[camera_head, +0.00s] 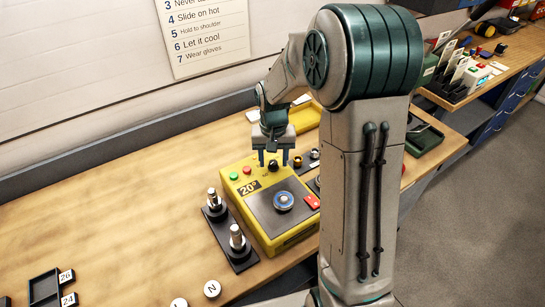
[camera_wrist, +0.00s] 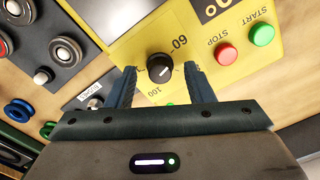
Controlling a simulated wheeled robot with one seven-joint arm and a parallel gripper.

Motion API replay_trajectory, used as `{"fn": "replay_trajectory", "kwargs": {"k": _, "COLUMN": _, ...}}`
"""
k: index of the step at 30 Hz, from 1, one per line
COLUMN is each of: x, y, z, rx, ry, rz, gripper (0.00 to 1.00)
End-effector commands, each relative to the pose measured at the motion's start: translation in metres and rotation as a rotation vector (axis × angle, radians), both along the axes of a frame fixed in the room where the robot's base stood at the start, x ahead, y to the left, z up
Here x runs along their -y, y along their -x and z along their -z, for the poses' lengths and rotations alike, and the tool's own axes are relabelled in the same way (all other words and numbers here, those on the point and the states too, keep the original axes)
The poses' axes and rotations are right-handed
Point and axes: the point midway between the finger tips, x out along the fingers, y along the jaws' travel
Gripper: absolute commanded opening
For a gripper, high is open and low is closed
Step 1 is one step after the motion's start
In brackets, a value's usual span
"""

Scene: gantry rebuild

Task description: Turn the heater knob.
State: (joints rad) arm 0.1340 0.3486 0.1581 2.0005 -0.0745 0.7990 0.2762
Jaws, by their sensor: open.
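The yellow heater (camera_head: 290,237) stands on the wooden bench, with a red and a green button and a "20°" label on its top. Its black heater knob (camera_wrist: 159,67) shows in the wrist view between my fingers, with a white pointer line and the marks 60 and 100 beside it. In the head view the knob (camera_head: 273,166) sits just below my fingertips. My gripper (camera_wrist: 160,75) is open, one finger on each side of the knob, with a visible gap on both sides. In the head view my gripper (camera_head: 273,160) points down. I cannot tell how far the fingertips reach down around the knob.
A dark stand with two metal posts (camera_head: 228,240) is left of the heater. A round blue-rimmed part (camera_head: 284,201) sits on the heater's dark plate. A dark panel with small round parts (camera_wrist: 60,45) lies close beside the heater. The bench's left part is mostly clear.

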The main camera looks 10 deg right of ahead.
Motion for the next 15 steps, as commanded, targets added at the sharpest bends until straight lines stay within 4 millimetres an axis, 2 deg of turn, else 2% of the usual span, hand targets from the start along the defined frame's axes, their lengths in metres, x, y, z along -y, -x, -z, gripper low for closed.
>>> {"fn": "replay_trajectory", "kwargs": {"k": 9, "x": 0.0, "y": -0.0002, "z": 0.003, "rx": 0.001, "ry": 0.0, "rz": 0.0, "gripper": 0.48}}
{"fn": "replay_trajectory", "kwargs": {"k": 11, "x": 0.0001, "y": -0.0002, "z": 0.0029, "rx": 0.001, "ry": 0.0, "rz": 0.0, "gripper": 0.34}}
{"fn": "replay_trajectory", "kwargs": {"k": 14, "x": 0.0001, "y": -0.0002, "z": 0.0028, "rx": 0.001, "ry": 0.0, "rz": 0.0, "gripper": 0.06}}
{"fn": "replay_trajectory", "kwargs": {"k": 15, "x": 0.0001, "y": -0.0002, "z": 0.0028, "rx": 0.001, "ry": 0.0, "rz": 0.0, "gripper": 0.03}}
